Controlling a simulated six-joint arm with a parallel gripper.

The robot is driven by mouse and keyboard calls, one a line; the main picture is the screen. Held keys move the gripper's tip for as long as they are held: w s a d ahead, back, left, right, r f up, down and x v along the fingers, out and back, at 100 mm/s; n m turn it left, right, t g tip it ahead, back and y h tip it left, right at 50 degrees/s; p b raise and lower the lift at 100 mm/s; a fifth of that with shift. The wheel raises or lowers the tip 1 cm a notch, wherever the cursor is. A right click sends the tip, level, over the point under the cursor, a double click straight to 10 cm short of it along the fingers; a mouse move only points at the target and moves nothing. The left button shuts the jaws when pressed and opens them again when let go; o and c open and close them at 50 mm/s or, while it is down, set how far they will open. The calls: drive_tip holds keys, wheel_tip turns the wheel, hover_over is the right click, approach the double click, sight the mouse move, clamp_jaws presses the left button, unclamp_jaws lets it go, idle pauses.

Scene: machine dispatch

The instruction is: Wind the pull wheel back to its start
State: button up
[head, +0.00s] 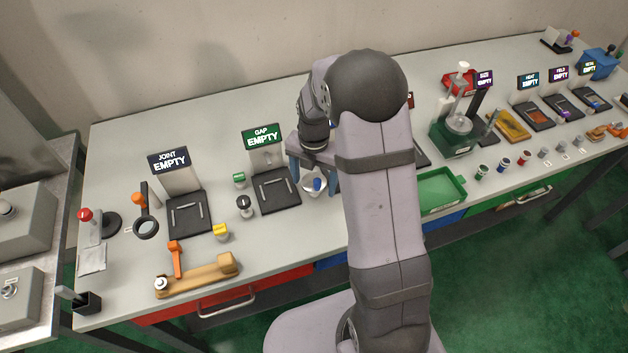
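My gripper (312,180) points down over the bench, just right of the pad with the GAP sign. Its two fingers look spread apart. A small white piece with a blue part (317,185) shows between and below them; I cannot tell whether they touch it. No pull wheel can be made out for certain. This white and blue piece may be part of it, but my arm hides much of that area.
The grey bench (125,170) carries a JOINT sign (170,160), a GAP sign (264,137), a wooden fixture with an orange lever (200,277), a green tray (440,190) and a green machine (457,133). Small parts line the right front edge. Bare bench shows at back left.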

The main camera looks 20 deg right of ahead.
drive_tip(key=shift+r+b, duration=1.1)
drive_tip(key=shift+r, duration=2.6)
drive_tip(key=shift+s, duration=0.15)
drive_tip(key=shift+s+a+r+m+p, duration=0.2)
drive_tip(key=shift+s+r+m+p, duration=0.25)
drive_tip(key=shift+m, duration=0.35)
drive_tip(key=s+a+r+m+p, duration=0.2)
drive_tip(key=s+r+m+p, duration=0.1)
drive_tip(key=s+m, duration=0.6)
drive_tip(key=s+a+r+m+p, duration=0.1)
drive_tip(key=s+r+m+p, duration=0.3)
drive_tip(key=s+m, duration=0.5)
drive_tip(key=m+p, duration=0.2)
drive_tip(key=m, duration=0.5)
drive_tip(key=shift+s+a+m, duration=0.3)
drive_tip(key=shift+a, duration=0.1)
